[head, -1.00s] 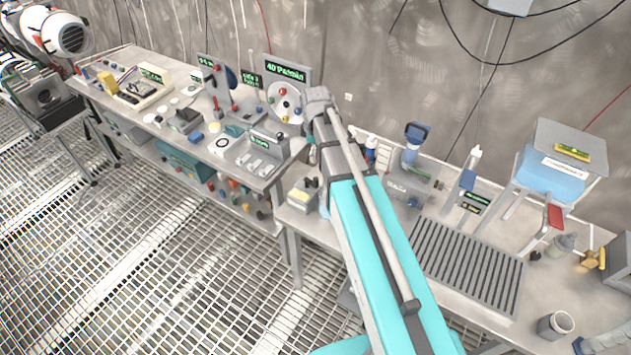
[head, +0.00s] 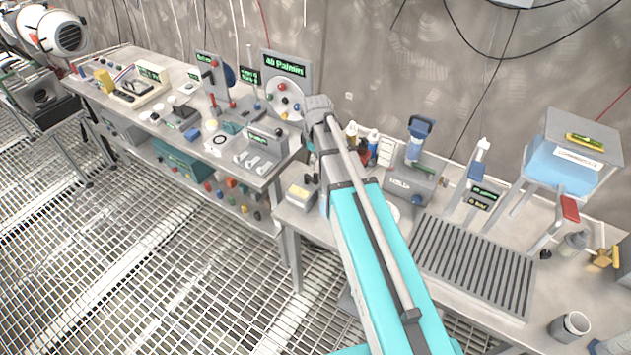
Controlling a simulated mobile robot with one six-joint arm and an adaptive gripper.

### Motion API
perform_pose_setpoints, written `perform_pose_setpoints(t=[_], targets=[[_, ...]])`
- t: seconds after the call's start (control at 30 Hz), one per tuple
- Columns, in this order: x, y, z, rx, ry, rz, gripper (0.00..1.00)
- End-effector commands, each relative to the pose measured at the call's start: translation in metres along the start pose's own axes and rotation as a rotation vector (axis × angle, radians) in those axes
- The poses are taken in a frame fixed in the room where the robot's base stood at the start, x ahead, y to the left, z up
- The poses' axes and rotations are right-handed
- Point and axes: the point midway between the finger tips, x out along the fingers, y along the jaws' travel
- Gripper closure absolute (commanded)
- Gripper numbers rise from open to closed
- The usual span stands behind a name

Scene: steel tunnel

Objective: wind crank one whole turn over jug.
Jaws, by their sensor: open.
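I cannot make out a crank for certain. A brass-coloured fitting (head: 602,258) stands at the far right of the near bench, beside a dark grey box cut off by the picture's edge. A grey, open-topped round vessel (head: 570,327), perhaps the jug, stands upright at the bench's front right, apart from the fitting. A grey unit with a blue upright top (head: 420,128) stands at the back of the bench, right of my arm. My turquoise arm crosses the middle of the view. My gripper does not show; the arm links hide that area.
A ribbed grey drain tray (head: 472,262) fills the bench's middle. A blue container on a stand (head: 560,165) and a red-topped lever (head: 569,208) rise behind it. A second bench (head: 150,128), crowded with switches and signs, stands left. The grating floor (head: 130,270) is open.

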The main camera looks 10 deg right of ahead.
Motion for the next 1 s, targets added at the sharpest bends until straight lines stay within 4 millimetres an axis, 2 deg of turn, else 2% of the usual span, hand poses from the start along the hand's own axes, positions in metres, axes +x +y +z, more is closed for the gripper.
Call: perform_pose_setpoints(t=[0.03, 0.7, 1.0], targets=[[0.008, 0.000, 0.000, 0.000, 0.000, 0.000, 0.38], [0.059, 0.000, 0.000, 0.000, 0.000, 0.000, 0.38], [0.076, 0.000, 0.000, 0.000, 0.000, 0.000, 0.38]])
